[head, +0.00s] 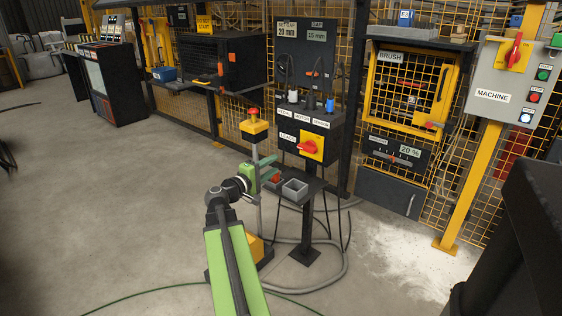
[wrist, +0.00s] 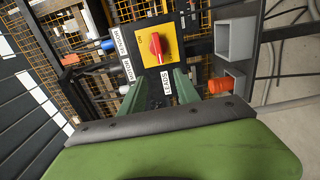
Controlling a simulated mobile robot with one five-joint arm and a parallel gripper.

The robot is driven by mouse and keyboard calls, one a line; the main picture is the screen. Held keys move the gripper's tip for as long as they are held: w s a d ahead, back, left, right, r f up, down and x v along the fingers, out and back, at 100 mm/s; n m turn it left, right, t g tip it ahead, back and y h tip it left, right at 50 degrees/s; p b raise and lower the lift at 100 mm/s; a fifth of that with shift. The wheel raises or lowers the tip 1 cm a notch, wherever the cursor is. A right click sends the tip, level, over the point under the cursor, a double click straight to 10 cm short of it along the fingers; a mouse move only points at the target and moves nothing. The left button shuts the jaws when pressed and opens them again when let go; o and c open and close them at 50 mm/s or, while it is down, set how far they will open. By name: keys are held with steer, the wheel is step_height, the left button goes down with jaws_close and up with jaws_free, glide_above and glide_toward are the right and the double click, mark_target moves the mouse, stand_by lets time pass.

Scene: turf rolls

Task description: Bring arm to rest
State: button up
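My arm (head: 232,265) reaches forward from the bottom of the head view, its green link leading to a dark wrist. My gripper (head: 268,167) is in front of the control stand, near its small grey bins. In the wrist view the two green fingers of my gripper (wrist: 158,80) stand apart, with the stand's panel visible between them. I see nothing held between them. The red rotary switch (wrist: 155,48) on its yellow plate lies beyond the fingertips.
A grey bin (head: 295,190) sits on the stand's shelf, with an orange object (wrist: 220,86) near my gripper. A grey machine box (head: 510,80) is at right. The floor at left (head: 100,210) is clear.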

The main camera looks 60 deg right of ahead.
steer(key=shift+w+a, duration=0.15)
steer(key=shift+a, duration=0.2)
